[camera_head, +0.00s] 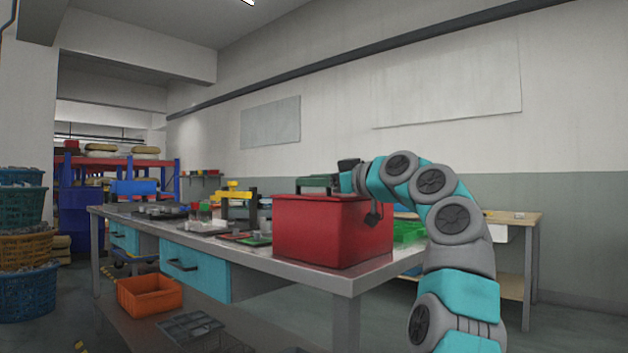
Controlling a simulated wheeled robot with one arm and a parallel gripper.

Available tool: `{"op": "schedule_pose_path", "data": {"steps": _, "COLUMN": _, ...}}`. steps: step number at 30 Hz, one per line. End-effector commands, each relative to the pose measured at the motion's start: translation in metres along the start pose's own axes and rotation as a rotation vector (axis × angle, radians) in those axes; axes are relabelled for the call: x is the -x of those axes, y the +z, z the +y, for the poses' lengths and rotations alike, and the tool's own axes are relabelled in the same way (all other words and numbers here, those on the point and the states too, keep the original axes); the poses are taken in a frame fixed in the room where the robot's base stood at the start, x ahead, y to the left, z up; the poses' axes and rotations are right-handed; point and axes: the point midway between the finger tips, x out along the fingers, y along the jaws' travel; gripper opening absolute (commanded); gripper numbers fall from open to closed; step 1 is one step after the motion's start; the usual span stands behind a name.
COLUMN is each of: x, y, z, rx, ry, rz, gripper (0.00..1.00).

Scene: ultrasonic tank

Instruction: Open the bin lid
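A red bin (325,235) stands on the near right corner of the grey workbench. Its upper edge looks straight and level. I cannot make out a separate lid, and the inside of the bin is not visible. My arm reaches in from the right and bends over to the bin's top right side. My gripper (346,181) is at the arm's end, at about the height of the bin's upper edge or just above it. Its fingertips are too small and dark to make out, and I cannot tell whether it touches the bin. A small dark part hangs before the bin's right side.
The workbench (345,282) has blue drawers and holds trays, small parts and a yellow-black fixture (237,203) farther left. A dark green object (317,182) shows behind the bin. An orange crate (150,295) is below. Baskets (25,290) stand far left. A wooden table (515,217) is behind.

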Motion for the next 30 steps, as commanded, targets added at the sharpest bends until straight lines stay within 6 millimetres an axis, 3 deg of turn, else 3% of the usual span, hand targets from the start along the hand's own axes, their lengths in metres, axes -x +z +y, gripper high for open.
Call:
{"op": "schedule_pose_path", "data": {"steps": 1, "x": 0.0, "y": -0.0001, "z": -0.0001, "rx": 0.0, "ry": 0.0, "rz": 0.0, "gripper": 0.36}}
{"op": "schedule_pose_path", "data": {"steps": 11, "x": 0.0001, "y": -0.0001, "z": 0.0, "rx": 0.0, "ry": 0.0, "rz": 0.0, "gripper": 0.0}}
{"op": "schedule_pose_path", "data": {"steps": 30, "x": 0.0003, "y": 0.0002, "z": 0.0006, "rx": 0.0, "ry": 0.001, "rz": 0.0, "gripper": 0.0}}
